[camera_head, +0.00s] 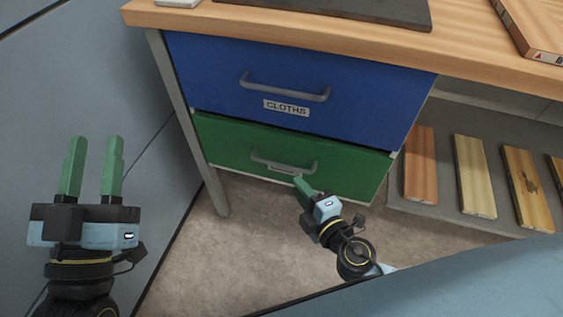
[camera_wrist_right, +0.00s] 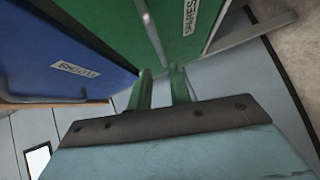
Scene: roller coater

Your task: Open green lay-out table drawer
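The green drawer (camera_head: 235,142) is the lower of two drawers under the wooden-topped table, and its front looks closed. Its grey bar handle (camera_head: 270,163) runs across the front; the wrist view shows the handle (camera_wrist_right: 150,32) and a label reading SPARES (camera_wrist_right: 190,17). My right gripper (camera_head: 302,186) is at the handle's lower right side. In the wrist view its two green fingers (camera_wrist_right: 163,85) stand apart, with the handle's end in line with the gap; contact cannot be told. My left gripper (camera_head: 96,140) is open and empty at the left, away from the drawers.
A blue drawer (camera_head: 215,75) labelled CLOTHS sits directly above the green one, with its own handle (camera_head: 285,90). A table leg (camera_head: 190,125) stands at the left. A low shelf (camera_head: 445,207) with several wooden boards is at the right. The floor (camera_head: 235,255) before the drawers is clear.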

